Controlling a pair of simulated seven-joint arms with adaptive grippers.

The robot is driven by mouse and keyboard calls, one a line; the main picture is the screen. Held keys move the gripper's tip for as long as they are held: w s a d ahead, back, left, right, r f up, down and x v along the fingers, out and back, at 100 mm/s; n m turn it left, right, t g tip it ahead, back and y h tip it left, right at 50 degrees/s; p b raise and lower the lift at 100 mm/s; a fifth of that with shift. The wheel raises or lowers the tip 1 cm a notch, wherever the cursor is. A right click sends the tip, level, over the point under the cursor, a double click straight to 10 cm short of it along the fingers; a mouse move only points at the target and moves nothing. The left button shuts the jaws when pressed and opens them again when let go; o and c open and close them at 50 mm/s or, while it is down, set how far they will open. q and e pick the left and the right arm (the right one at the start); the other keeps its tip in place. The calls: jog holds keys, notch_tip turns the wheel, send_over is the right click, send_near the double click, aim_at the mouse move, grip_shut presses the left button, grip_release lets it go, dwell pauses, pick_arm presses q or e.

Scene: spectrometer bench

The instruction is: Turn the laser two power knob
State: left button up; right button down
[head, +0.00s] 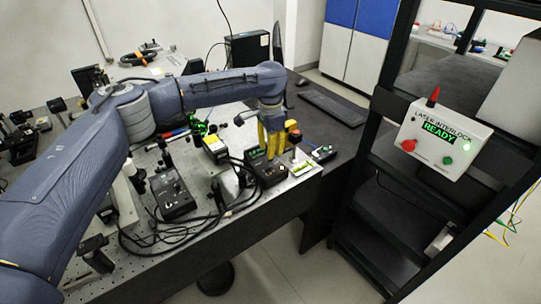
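My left gripper (273,145), with yellow fingers, points down over a black control box (268,174) near the right end of the optical bench. The fingers hide part of the box's top, and no knob under them can be made out. Whether they touch the box or are apart or closed cannot be told. A second black control box (175,197) with small knobs sits further left on the bench. The labels are too small to read, so which box is laser two is unclear. My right gripper is not in view.
A white laser interlock box (438,140) showing green READY hangs on the black rack (395,190) at right. Black cables (205,222) loop along the bench's front. A small device (323,153) lies right of the gripper. A yellow-labelled box (215,147) stands left of it.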

pick_arm(q)
jog(key=shift+f, duration=1.6)
grip_shut()
